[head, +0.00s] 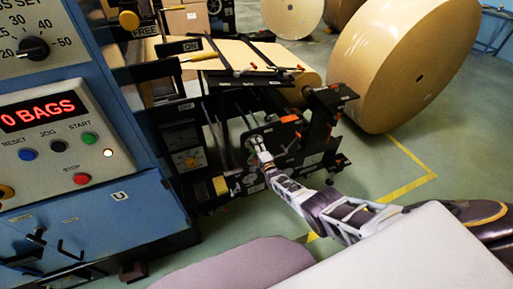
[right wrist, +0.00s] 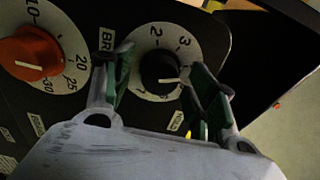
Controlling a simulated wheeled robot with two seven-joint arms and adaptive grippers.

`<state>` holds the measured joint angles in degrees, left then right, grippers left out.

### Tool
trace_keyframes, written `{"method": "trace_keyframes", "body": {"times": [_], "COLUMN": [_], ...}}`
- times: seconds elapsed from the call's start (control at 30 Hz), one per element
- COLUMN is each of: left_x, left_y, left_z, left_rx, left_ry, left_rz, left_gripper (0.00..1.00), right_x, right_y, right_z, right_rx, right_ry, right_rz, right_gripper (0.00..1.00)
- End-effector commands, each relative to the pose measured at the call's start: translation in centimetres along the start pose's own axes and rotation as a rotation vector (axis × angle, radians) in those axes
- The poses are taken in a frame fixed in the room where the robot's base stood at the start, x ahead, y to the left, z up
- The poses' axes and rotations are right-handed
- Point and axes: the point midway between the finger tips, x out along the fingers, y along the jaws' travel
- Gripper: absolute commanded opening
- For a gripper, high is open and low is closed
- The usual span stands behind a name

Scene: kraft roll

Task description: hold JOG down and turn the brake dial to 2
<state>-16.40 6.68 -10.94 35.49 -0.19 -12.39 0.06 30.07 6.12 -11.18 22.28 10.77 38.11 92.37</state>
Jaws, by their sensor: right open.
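The brake dial (right wrist: 160,68) shows in the right wrist view as a black knob on a white numbered face. Its white pointer line points right, past the 3; the number there is hidden by a finger. My right gripper (right wrist: 162,60) is open, with one finger on each side of the knob; I cannot tell whether they touch it. In the head view my right gripper (head: 257,143) is at the black machine unit, and the dial cannot be made out. The black JOG button (head: 58,146) is on the left panel, with nothing on it. My left gripper is not in view.
An orange dial (right wrist: 28,55) sits left of the brake dial. Near JOG are the blue RESET (head: 28,154), green START (head: 89,138) and red STOP (head: 82,179) buttons. A large kraft roll (head: 400,65) stands at the right.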

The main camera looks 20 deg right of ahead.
Motion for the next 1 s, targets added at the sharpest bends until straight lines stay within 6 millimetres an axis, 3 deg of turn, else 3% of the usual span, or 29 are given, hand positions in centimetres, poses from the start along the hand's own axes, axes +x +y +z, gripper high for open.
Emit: {"method": "trace_keyframes", "body": {"times": [0.27, 0.5, 1.0], "left_x": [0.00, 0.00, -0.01], "left_y": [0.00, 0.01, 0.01], "left_z": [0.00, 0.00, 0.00], "left_rx": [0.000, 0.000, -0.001], "left_ry": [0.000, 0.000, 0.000], "left_rz": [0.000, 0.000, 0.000], "left_gripper": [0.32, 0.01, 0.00], "right_x": [0.02, 0.02, 0.02], "right_y": [-0.02, -0.01, -0.01], "right_z": [0.01, 0.01, -0.01], "right_rx": [0.000, 0.000, 0.000], "right_ry": [0.000, 0.000, 0.000], "right_rz": [0.000, 0.000, 0.000], "right_gripper": [0.57, 0.57, 0.57]}}
